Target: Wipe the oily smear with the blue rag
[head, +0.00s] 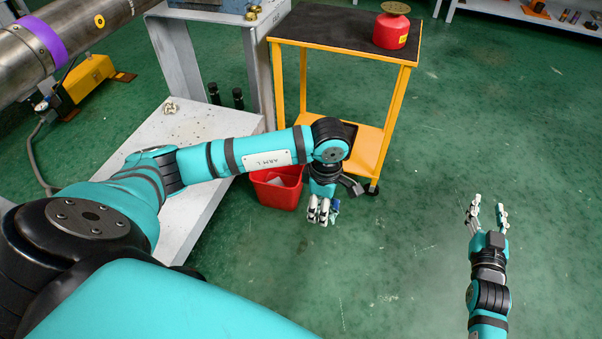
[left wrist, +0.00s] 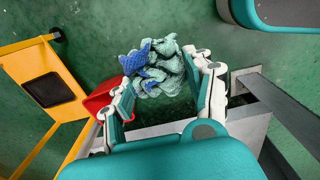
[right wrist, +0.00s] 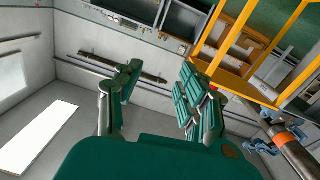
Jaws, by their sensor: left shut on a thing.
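My left gripper (head: 322,212) hangs above the green floor, in front of the yellow cart and right of the red bin. It is shut on a crumpled rag (left wrist: 155,72), pale teal with blue patches, which bulges between its fingers in the left wrist view. In the head view only a small bluish bit of the rag (head: 335,210) shows beside the fingers. My right gripper (head: 487,215) is open and empty over clear floor at the right. I cannot clearly make out an oily smear in any view.
A red bin (head: 262,191) with something pale inside stands beside the grey bench (head: 190,140). The yellow cart (head: 350,50) has a dark top bearing a red can (head: 391,32). A large pipe (head: 25,60) is at the upper left. The floor at right is free.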

